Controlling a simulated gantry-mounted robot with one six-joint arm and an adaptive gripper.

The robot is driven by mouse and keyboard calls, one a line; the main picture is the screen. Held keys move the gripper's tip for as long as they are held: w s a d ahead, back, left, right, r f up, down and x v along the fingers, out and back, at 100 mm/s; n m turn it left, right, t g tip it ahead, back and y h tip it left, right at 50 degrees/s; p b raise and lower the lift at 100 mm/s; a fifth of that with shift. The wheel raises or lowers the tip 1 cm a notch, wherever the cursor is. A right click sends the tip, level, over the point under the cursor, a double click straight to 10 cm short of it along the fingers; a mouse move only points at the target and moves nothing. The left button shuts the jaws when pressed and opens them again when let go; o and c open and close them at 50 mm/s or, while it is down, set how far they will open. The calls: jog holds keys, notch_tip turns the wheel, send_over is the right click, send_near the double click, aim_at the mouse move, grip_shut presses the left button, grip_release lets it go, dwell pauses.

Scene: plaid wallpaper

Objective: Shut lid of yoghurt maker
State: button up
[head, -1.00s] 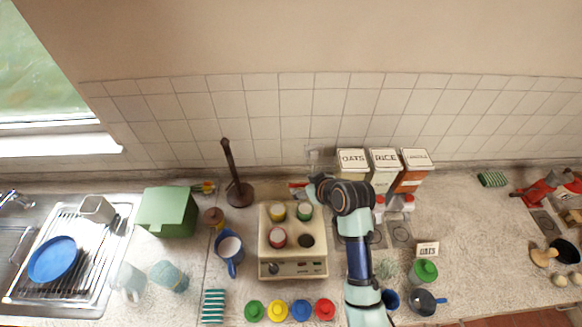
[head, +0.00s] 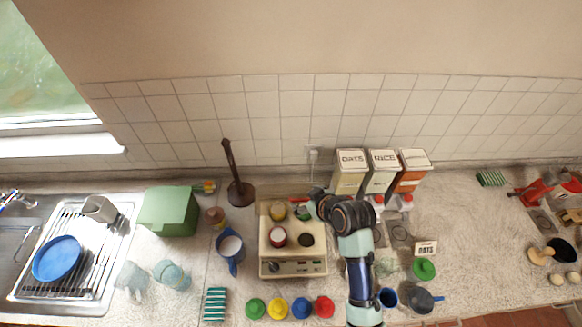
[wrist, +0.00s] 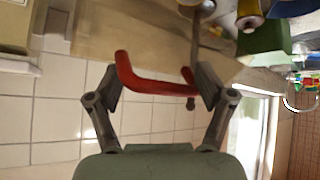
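The yoghurt maker (head: 292,268) is a beige box with a front control panel, standing mid-counter in the head view. The lid looks like a tan see-through panel (wrist: 150,25) in the wrist view, raised at the maker's back. Its red handle (wrist: 155,86) lies between the spread fingers of my gripper (wrist: 158,78); firm contact is unclear. In the head view my arm hides most of the gripper.
Oats, rice and other canisters (head: 382,172) stand behind my arm. A blue jug (head: 230,252) is left of the maker. Several coloured lids (head: 290,308) lie in front. A brown stand (head: 238,190) rises at the back left.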

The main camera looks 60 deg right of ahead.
jog(key=shift+a+r+m+p, duration=0.15)
jog(key=shift+r+m+p, duration=0.15)
jog(key=shift+r+m, duration=0.45)
jog(key=f+p+v, duration=0.1)
jog(key=p+v, duration=0.5)
jog(key=shift+s+a, duration=0.35)
jog(key=shift+s, duration=0.1)
jog(key=shift+r, duration=0.1)
jog(key=w+a+r+n+t, duration=0.1)
jog(key=w+a+r+n, duration=0.1)
jog(key=w+a+r, duration=0.45)
jog(key=w+a+r+n+t+y, duration=0.1)
jog(key=a+r, duration=0.3)
jog(key=a, duration=0.6)
jog(key=w+a+r+n+t+y, duration=0.1)
jog(key=a+r, duration=0.3)
jog(key=a, duration=0.5)
jog(key=w+a+r+n+t+y, duration=0.1)
jog(key=a+r, duration=0.3)
jog(key=a, duration=0.6)
jog(key=shift+w+a+r+t+y, duration=0.25)
jog(key=shift+w+a+t+y, duration=0.1)
jog(key=shift+w+y, duration=0.3)
